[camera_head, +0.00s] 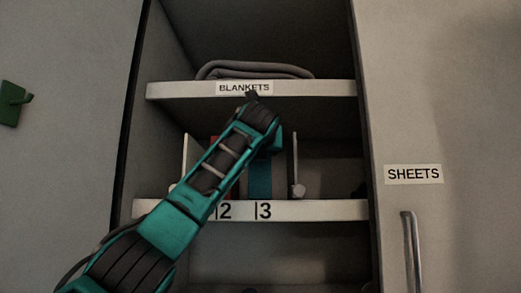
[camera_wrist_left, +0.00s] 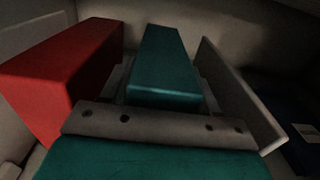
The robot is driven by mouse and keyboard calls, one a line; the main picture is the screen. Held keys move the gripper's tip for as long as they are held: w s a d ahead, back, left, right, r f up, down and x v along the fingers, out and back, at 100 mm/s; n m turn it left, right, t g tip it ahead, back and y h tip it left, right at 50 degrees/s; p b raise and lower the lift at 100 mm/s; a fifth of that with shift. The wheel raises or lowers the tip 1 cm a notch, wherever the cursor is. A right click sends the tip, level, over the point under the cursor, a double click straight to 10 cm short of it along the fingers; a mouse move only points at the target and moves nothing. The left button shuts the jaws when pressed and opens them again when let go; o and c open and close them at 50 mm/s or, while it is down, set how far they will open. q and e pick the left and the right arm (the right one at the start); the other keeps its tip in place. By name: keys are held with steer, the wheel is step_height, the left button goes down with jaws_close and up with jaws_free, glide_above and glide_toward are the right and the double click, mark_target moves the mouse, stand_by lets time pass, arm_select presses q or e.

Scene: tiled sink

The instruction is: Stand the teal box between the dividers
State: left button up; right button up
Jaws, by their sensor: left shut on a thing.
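The teal box (camera_wrist_left: 162,68) is held upright between the fingers of my left gripper (camera_wrist_left: 165,88) in the left wrist view. In the head view the teal box (camera_head: 261,178) shows behind my left arm, above the label 3 on the middle shelf. A divider (camera_head: 296,167) stands just right of it, and in the wrist view this divider (camera_wrist_left: 238,95) is a pale panel right of the box. Another divider (camera_head: 186,158) stands at the left. A red box (camera_wrist_left: 62,75) stands left of the teal box. The teal box's bottom is hard to make out. My right gripper is not in view.
The middle shelf (camera_head: 320,209) carries number labels on its edge. The shelf above (camera_head: 330,88), labelled BLANKETS, holds a folded grey blanket (camera_head: 255,69). A door with a SHEETS label (camera_head: 413,174) and a handle (camera_head: 409,250) is at the right. A dark object (camera_wrist_left: 288,115) lies right of the divider.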

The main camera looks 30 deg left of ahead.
arm_select(q)
steer(key=shift+s+d+f, duration=0.1)
steer(key=o, duration=0.9)
steer(key=shift+f, duration=0.15)
steer(key=shift+c, duration=0.2)
steer(key=o, duration=0.5)
steer(key=shift+c, duration=0.2)
steer(key=b+v, duration=0.4)
steer(key=v, duration=0.8)
